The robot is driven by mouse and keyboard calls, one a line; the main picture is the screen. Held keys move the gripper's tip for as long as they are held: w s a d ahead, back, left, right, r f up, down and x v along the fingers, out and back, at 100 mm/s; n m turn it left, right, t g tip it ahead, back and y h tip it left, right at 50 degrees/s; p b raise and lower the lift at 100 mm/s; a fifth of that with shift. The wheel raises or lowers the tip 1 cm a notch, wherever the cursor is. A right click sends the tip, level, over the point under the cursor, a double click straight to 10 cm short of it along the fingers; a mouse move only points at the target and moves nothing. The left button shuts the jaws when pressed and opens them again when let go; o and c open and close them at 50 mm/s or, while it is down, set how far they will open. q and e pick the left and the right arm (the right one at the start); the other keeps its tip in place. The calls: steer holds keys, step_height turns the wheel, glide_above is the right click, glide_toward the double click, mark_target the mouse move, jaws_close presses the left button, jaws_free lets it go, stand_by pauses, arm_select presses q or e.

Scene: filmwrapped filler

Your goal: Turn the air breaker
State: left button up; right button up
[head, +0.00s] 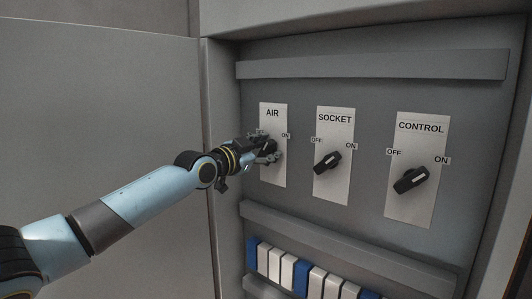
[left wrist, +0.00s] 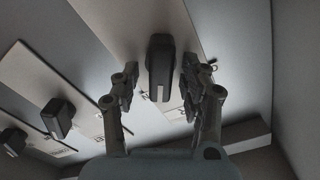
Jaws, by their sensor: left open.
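The air breaker is a black rotary knob on a white plate (head: 273,177) labelled AIR, with an ON mark at its upper right. In the head view my left gripper (head: 268,150) is at this plate and hides most of the knob and its OFF mark. In the left wrist view the black air knob (left wrist: 160,62) stands between the two open fingers of the left gripper (left wrist: 160,80). Narrow gaps show on both sides of the knob. Whether the fingers touch it is unclear. My right gripper is not in view.
To the right are the SOCKET knob (head: 327,162) and the CONTROL knob (head: 410,180), both turned toward the upper right. Grey rails (head: 370,66) cross the panel above and below. Blue and white modules (head: 289,270) line the bottom. A grey cabinet door (head: 100,120) stands at left.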

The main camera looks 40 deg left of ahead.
mark_target(275, 109)
arm_select(q)
jaws_close()
steer(key=shift+f+b, duration=0.2)
steer(key=shift+b, duration=0.1)
steer(key=shift+d+f+m+b, duration=0.15)
steer(key=shift+m+b, duration=0.6)
steer(key=shift+m, duration=0.45)
steer(key=shift+r, duration=0.2)
jaws_free()
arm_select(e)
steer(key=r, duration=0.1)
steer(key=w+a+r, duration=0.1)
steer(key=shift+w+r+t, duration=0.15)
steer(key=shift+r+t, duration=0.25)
arm_select(q)
step_height(275, 109, up, 10)
steer(key=shift+r, duration=0.1)
